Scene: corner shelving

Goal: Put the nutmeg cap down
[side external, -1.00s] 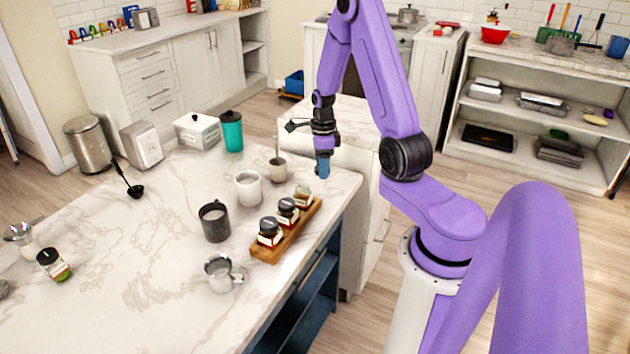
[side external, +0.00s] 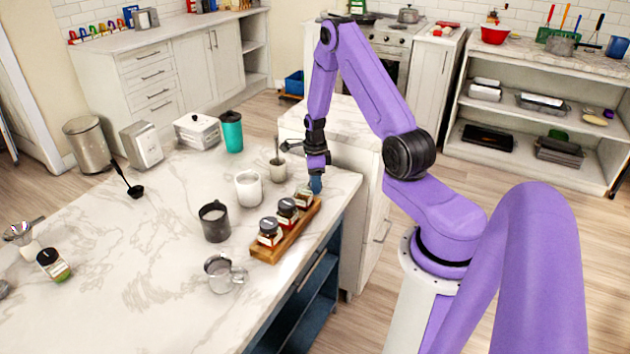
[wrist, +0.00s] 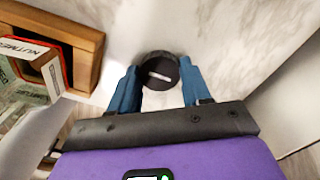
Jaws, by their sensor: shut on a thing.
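The nutmeg cap (wrist: 158,70), round and black with a pale mark on top, is between the blue fingertips of my gripper (wrist: 157,86) in the wrist view. My gripper (side external: 315,184) is shut on it, low at the counter's right edge, just beyond the far end of the wooden rack (side external: 266,250). The open nutmeg jar (wrist: 45,72), with its label and reddish-brown contents, stands in the rack at left in the wrist view. It also shows at the rack's far end (side external: 303,196). I cannot tell whether the cap touches the marble.
Two black-capped jars (side external: 269,232) (side external: 287,211) share the rack. A white mug (side external: 248,188), a dark mug (side external: 214,222) and a small cup with a spoon (side external: 277,168) stand nearby on the marble counter (side external: 150,230). The marble around the cap looks bare.

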